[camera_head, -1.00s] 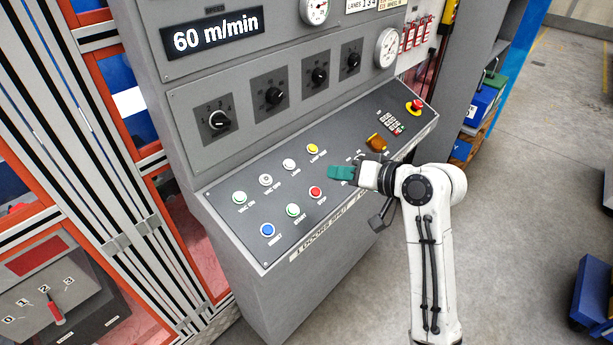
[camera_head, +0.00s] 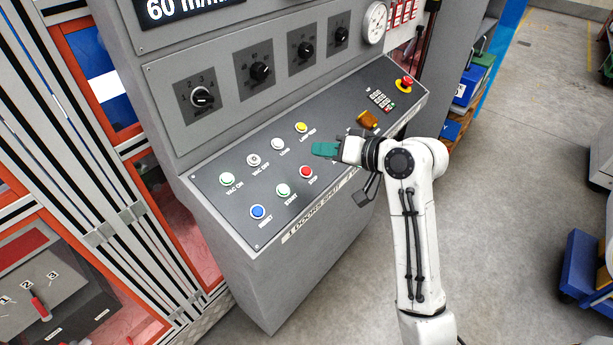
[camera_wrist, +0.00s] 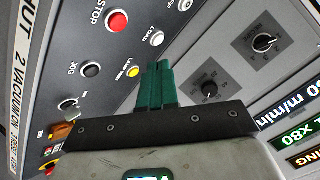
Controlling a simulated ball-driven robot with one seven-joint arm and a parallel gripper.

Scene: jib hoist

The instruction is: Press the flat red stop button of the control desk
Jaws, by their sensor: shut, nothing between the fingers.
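The flat red stop button (camera_head: 305,172) sits in the front row of the control desk (camera_head: 240,222), with the word STOP beside it. It also shows in the wrist view (camera_wrist: 117,21), at the upper left. My gripper (camera_head: 318,149) has green fingers and is shut and empty. In the head view its tip appears just above and right of the stop button. In the wrist view the fingers (camera_wrist: 156,66) point up the picture, near the yellow lamp test button (camera_wrist: 134,71), apart from the red button.
A green start button (camera_head: 283,189) and a blue reset button (camera_head: 258,212) are left of the stop button. A white load button (camera_head: 278,144) is behind it. A red mushroom button (camera_head: 404,83) is at the desk's far right. Rotary knobs (camera_head: 261,72) are on the upright panel.

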